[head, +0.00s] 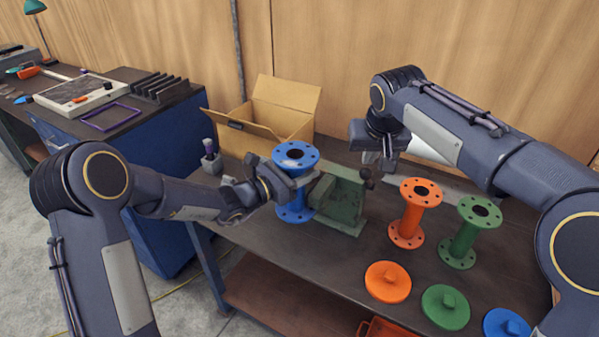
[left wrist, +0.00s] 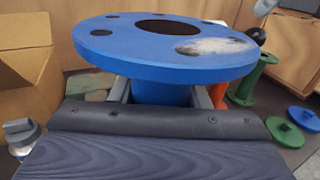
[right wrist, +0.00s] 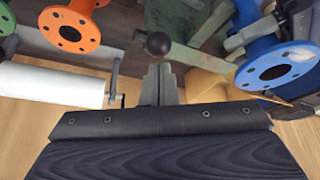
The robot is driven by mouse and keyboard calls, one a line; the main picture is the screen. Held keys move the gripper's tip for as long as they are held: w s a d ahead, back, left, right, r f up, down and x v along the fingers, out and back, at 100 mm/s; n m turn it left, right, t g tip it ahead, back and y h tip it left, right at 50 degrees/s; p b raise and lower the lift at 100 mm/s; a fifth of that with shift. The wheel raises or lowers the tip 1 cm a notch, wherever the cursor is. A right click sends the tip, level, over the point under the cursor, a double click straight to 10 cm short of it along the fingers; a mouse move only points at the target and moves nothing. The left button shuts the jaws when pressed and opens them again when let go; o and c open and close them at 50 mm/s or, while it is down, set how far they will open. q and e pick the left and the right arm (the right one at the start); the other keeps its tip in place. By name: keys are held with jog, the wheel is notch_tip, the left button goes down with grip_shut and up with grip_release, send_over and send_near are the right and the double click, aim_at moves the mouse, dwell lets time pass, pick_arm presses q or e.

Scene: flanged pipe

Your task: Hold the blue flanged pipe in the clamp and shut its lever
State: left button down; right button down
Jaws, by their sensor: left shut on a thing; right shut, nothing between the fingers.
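The blue flanged pipe (head: 294,156) is upright at the left side of the green clamp (head: 345,195). My left gripper (head: 290,183) is shut on the pipe's neck below the upper flange; the flange (left wrist: 120,42) fills much of the left wrist view. I cannot tell whether the pipe sits between the clamp's jaws. The clamp's lever ends in a dark knob (head: 366,174), also seen in the right wrist view (right wrist: 158,43). My right gripper (head: 387,163) is shut and empty, close to the knob; the right wrist view shows a gap between fingertips and knob.
Orange (head: 411,231) and green (head: 468,243) flanged pipes stand right of the clamp. Orange (head: 388,282), green (head: 446,306) and blue (head: 507,325) lids lie in front. An open cardboard box (head: 270,123) stands behind. A white roll (right wrist: 50,83) is beside my right gripper.

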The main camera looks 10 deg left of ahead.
pick_arm(q)
jog(key=shift+w+d+r, duration=0.1)
jog(key=shift+w+d, duration=0.1)
jog(key=shift+w, duration=0.35)
jog(key=shift+w+d, duration=0.2)
jog(key=shift+w, duration=0.3)
jog(key=shift+a, duration=0.2)
pick_arm(e)
jog(key=shift+s+f, duration=0.15)
jog(key=shift+f, duration=0.4)
dwell(0.4)
